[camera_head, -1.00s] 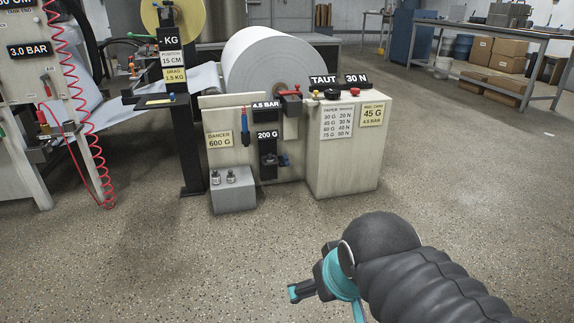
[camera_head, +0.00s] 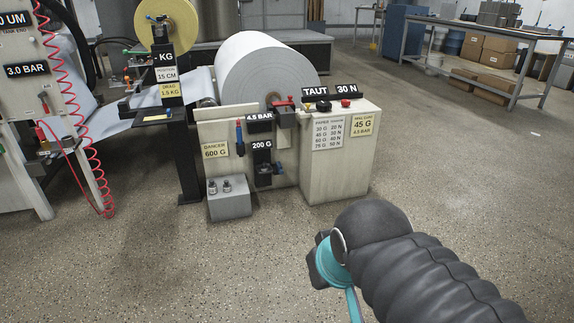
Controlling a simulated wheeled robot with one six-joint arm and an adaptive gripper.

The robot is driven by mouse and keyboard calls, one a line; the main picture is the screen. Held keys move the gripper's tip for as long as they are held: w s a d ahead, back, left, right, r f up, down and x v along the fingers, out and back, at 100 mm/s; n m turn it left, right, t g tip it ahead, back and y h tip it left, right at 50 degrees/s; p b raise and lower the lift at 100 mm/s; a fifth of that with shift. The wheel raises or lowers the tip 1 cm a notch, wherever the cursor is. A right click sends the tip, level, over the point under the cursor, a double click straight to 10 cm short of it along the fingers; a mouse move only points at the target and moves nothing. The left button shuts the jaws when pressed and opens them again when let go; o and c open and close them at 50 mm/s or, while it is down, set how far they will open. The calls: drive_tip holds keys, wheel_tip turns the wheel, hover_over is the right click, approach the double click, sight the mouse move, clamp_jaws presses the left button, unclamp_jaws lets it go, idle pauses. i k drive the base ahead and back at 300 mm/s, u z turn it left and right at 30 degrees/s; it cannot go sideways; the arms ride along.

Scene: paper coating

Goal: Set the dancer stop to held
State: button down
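The pale unwind stand (camera_head: 340,170) is near the middle of the view, with a large white paper roll (camera_head: 258,66) on it. Its front carries a yellow "DANCER 600 G" label (camera_head: 215,150). Beside that label is an upright blue-handled part (camera_head: 239,137). Right of it is a black column (camera_head: 263,160) marked "4.5 BAR" and "200 G", with a small blue part (camera_head: 278,169) low on it. I cannot tell which part is the dancer stop. My gripper (camera_head: 318,262) is in the foreground, well apart from the stand. Its fingers are mostly hidden behind my arm.
A grey block with two small metal weights (camera_head: 229,196) stands before the stand. A red-handled part (camera_head: 284,105) and a "TAUT 30 N" display (camera_head: 330,92) are on top. A red coiled hose (camera_head: 80,120) hangs left. Open floor (camera_head: 450,180) lies right.

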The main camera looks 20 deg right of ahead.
sight(279, 166)
drive_tip(key=z, duration=0.3)
drive_tip(key=i, duration=0.3)
drive_tip(key=z, duration=0.8)
drive_tip(key=i, duration=1.25)
drive_tip(key=u, duration=1.1)
drive_tip(key=i, duration=0.65)
